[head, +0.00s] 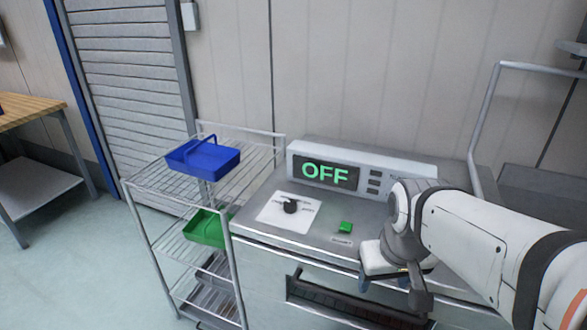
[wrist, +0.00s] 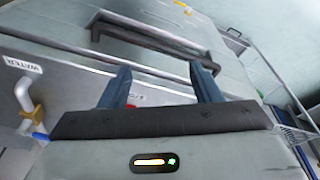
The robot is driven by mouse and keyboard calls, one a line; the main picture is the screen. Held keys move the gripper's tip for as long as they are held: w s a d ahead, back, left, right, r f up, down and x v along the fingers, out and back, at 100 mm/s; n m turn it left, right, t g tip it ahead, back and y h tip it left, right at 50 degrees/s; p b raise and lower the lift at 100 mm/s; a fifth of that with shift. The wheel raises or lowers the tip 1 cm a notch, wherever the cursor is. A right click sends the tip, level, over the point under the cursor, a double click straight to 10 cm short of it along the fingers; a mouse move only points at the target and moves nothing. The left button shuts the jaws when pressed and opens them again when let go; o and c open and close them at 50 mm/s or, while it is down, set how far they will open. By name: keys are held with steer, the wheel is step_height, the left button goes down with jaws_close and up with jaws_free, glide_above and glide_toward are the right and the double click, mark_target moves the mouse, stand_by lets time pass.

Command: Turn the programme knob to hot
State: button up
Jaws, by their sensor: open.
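The programme knob (head: 290,206) is a small black knob on a white dial plate (head: 270,217) on the machine's top. Marks around the knob are too small to read. The display (head: 325,173) behind it reads OFF in green. A green button (head: 345,227) sits right of the plate. My gripper (wrist: 161,72) is open and empty in the wrist view, its two dark blue fingers apart before the machine's front. In the head view my arm hangs over the machine's right front, apart from the knob; the fingers are mostly hidden there. The knob is not seen in the wrist view.
A wire rack (head: 232,255) stands left of the machine, with a blue tote (head: 204,160) on top and a green tote (head: 205,229) below. A bar handle (wrist: 150,38) crosses the machine's front. A WATER label (wrist: 22,66) and pipe (wrist: 25,95) are at left in the wrist view.

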steer(key=w+a+r+n+p, duration=0.3)
steer(key=w+r+n+p, duration=0.15)
steer(key=w, duration=0.65)
steer(key=n+g+p, duration=0.2)
steer(key=n+p, duration=0.5)
steer(key=n, duration=0.6)
glide_above(290, 203)
steer(key=shift+m, duration=0.25)
step_height(290, 203, down, 4)
steer(key=shift+d+f, duration=0.15)
steer(key=shift+f, duration=0.05)
steer(key=shift+w+f, duration=0.1)
steer(key=shift+f, duration=0.15)
steer(key=shift+a+f, duration=0.2)
steer(key=shift+f, duration=0.1)
step_height(290, 203, down, 7)
steer(key=shift+f+p, duration=0.1)
steer(key=shift+p, duration=0.7)
steer(key=shift+c, duration=0.2)
steer(key=c, duration=1)
